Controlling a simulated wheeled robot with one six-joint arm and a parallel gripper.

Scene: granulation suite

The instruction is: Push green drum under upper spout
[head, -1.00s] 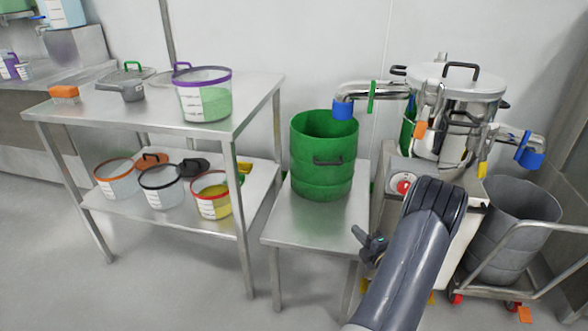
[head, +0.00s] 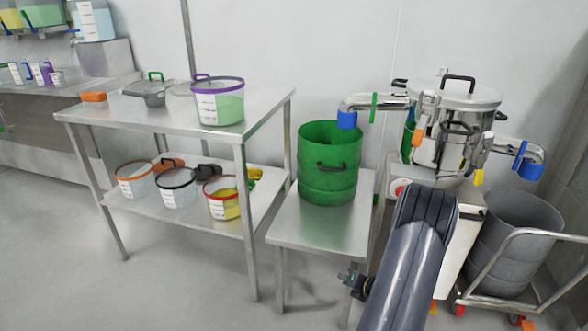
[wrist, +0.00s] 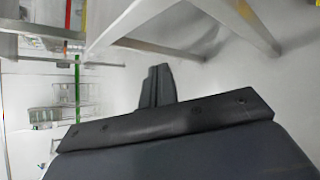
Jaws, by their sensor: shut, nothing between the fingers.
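The green drum (head: 328,170), open at the top with a dark side handle, stands upright on a low steel table (head: 300,230). The upper spout (head: 370,103), a steel pipe with a blue tip and green band, comes from the vessel on the right. Its blue tip (head: 347,119) overlaps the drum's right rim in the head view; I cannot tell whether it is above the opening or behind it. My gripper (head: 352,283) is low, beside the front right of the low table and apart from the drum. In the wrist view the dark fingers (wrist: 157,86) are together and empty.
The steel vessel (head: 455,100) has a lower right spout (head: 525,160) with a blue tip. A grey bin (head: 515,240) stands on a trolley at right. A two-level table (head: 190,115) with several tubs stands at left. Floor in front is clear.

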